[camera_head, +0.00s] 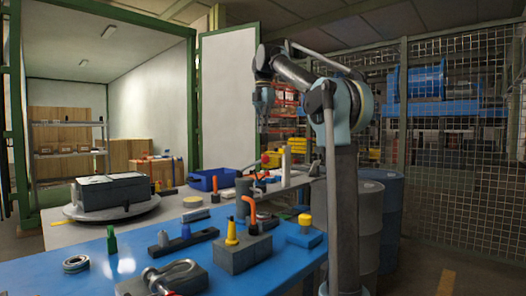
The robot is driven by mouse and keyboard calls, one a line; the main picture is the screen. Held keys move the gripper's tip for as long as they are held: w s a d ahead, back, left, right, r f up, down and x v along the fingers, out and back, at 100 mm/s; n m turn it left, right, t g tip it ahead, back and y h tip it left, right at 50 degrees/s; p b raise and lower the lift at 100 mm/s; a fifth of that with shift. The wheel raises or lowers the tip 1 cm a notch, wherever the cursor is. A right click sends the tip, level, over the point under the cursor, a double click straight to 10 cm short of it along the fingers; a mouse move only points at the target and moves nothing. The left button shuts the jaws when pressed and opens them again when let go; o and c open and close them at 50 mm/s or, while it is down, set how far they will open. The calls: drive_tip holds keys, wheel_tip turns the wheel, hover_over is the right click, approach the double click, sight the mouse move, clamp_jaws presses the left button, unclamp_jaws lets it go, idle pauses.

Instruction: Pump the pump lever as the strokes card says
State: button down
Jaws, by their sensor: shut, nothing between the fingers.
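My gripper (264,128) hangs from my raised arm, pointing down, high above the back of the workbench. It is shut with nothing in it and is apart from everything on the bench. I cannot tell for sure which thing is the pump lever. An orange bent handle (250,208) rises from a dark grey block at the middle of the blue bench top. A bright curved metal handle (176,270) lies over another dark block at the front. A red and yellow part (265,158) shows farther back, small. I cannot make out a strokes card or any writing.
The blue bench top (50,282) also carries a green bottle (112,242), a tape roll (76,264) and a blue block with a yellow knob (305,240). Behind are a grey box (110,188) on a turntable and a blue bin (207,180). Drums (385,215) and mesh fencing stand right.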

wheel_tip(320, 180, down, 9)
drive_tip(key=shift+r, duration=0.2)
idle(0.3)
drive_tip(key=shift+s, duration=0.1)
wheel_tip(320, 180, down, 8)
drive_tip(key=s+d+t+y, duration=0.2)
drive_tip(key=t+y, duration=0.1)
drive_tip(key=shift+s+d+t+y, duration=0.3)
drive_tip(key=shift+s+d, duration=0.05)
drive_tip(key=shift+s, duration=0.05)
idle(0.4)
drive_tip(key=shift+r, duration=0.1)
drive_tip(key=v, duration=1.4)
drive_tip(key=shift+w+a+r, duration=0.2)
drive_tip(key=shift+w+a, duration=0.05)
drive_tip(key=shift+w, duration=0.15)
